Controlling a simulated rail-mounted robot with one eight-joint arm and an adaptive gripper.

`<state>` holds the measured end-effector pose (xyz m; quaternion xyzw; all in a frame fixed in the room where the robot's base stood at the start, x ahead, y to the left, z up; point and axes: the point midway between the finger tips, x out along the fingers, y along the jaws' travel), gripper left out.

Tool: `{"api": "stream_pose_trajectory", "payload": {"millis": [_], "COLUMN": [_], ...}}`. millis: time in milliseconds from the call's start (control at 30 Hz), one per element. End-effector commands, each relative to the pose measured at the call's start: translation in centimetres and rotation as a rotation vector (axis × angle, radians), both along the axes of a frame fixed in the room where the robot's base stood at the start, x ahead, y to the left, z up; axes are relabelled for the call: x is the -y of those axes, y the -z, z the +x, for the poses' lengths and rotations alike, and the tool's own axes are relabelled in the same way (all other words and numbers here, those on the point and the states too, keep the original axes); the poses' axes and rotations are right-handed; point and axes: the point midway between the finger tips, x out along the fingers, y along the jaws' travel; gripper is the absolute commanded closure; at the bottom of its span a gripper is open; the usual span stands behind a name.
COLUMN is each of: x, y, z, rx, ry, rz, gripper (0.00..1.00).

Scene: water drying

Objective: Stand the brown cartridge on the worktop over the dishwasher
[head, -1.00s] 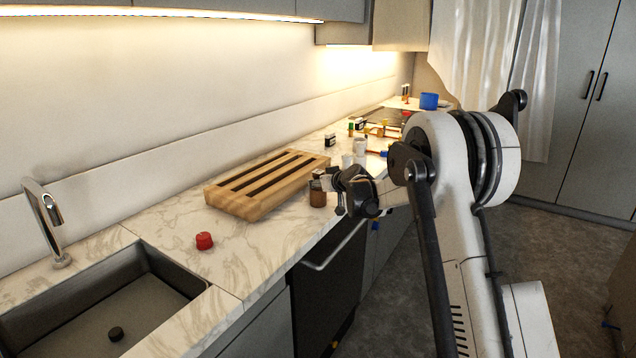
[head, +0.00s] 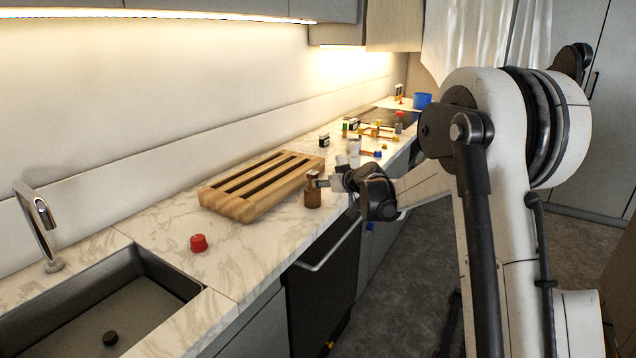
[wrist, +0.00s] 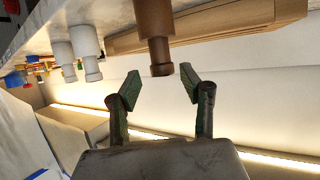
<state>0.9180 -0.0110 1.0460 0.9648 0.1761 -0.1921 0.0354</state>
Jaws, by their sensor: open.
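The brown cartridge (head: 312,195) stands upright on the marble worktop (head: 270,232), near its front edge and above the black dishwasher front (head: 322,275). In the wrist view, which is upside down, the cartridge (wrist: 154,25) hangs from the top with its narrower neck towards my fingers. My gripper (head: 326,183) is just right of the cartridge's top in the head view. In the wrist view my gripper (wrist: 160,84) is open with nothing held, its fingertips apart and the neck's end just beyond the gap between them. Contact with the cartridge is not visible.
A slatted wooden board (head: 240,207) lies just behind the cartridge. White cylinders (wrist: 85,45) stand beside it. A red cap (head: 198,243) and the sink (head: 150,290) are at the left. Several small items and a blue cup (head: 422,100) stand farther back.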

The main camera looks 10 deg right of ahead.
Motion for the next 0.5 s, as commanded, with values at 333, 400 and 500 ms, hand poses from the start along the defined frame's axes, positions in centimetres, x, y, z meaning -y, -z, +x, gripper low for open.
{"api": "stream_pose_trajectory", "payload": {"millis": [333,400,500], "x": [1.0,1.0,0.9], "y": [-1.2,-1.2,-1.5], "z": [-2.7,-2.8,-3.2], "rx": [0.000,0.000,-0.006], "ry": [-0.001,-0.001,-0.001], "rz": [0.001,0.001,0.001], "gripper": [0.59,0.59,0.59]}}
